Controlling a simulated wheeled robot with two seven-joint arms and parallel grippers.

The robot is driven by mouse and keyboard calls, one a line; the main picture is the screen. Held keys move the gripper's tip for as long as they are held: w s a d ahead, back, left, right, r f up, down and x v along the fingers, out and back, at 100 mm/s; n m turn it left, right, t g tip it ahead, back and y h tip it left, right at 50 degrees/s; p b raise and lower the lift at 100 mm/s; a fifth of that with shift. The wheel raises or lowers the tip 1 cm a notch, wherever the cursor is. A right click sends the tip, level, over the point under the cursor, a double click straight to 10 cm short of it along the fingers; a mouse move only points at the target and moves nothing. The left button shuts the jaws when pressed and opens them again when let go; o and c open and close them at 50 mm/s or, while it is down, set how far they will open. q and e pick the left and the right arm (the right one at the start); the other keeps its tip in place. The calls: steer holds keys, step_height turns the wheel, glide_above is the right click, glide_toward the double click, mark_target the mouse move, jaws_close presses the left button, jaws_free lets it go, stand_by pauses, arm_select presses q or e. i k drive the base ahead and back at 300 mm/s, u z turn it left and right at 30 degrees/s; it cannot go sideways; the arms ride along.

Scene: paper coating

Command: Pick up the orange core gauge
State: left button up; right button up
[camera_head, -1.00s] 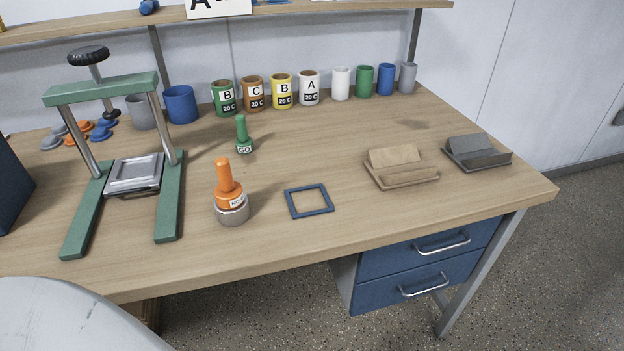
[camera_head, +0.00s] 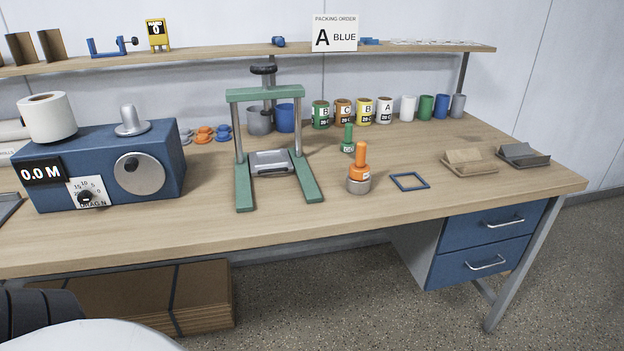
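The orange core gauge (camera_head: 361,161) stands upright on the table, right of the green press frame. It has a slim handle on top, a wider orange body with a white label, and a grey metallic cylinder (camera_head: 358,186) at its foot. I cannot tell whether that cylinder is part of the gauge or a separate ring. Neither of my grippers shows in the head view, and nothing touches the gauge.
A green gauge (camera_head: 347,139) stands just behind it. A blue square frame (camera_head: 409,181) lies to its right. The green press (camera_head: 272,155) stands to its left, beyond it a blue machine (camera_head: 109,165). Labelled cups (camera_head: 343,112) line the back. The table front is clear.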

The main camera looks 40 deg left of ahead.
mark_target(359, 170)
steer(key=k, duration=0.2)
steer(key=u, duration=1.3)
